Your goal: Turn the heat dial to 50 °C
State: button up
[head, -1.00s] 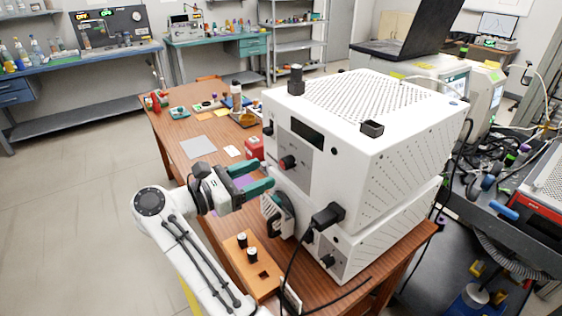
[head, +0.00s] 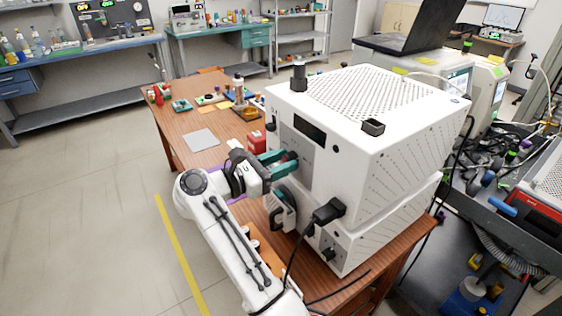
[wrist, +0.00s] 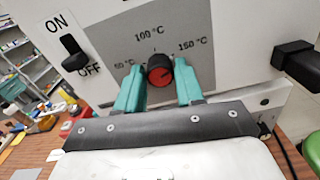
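The heat dial (wrist: 160,71) is a round red knob with a dark side on a grey panel of the white machine (head: 370,130). In the wrist view, 100 °C is printed above it, 150 °C at upper right, and a partly hidden 50 °C mark (wrist: 124,65) at left. I cannot read its pointer clearly. My gripper (wrist: 160,76) has two green fingers, one on each side of the dial. They look open, with the dial between them; I cannot tell whether either finger touches it. In the head view, my gripper (head: 284,161) reaches the machine's front, and the fingers partly hide the dial.
A black ON/OFF switch (wrist: 74,53) sits left of the dial. A black plug-like part (wrist: 298,62) sticks out at right. The wooden table (head: 190,128) has small items.

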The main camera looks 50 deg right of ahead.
jog(key=c, duration=0.6)
jog(key=shift+c, duration=0.2)
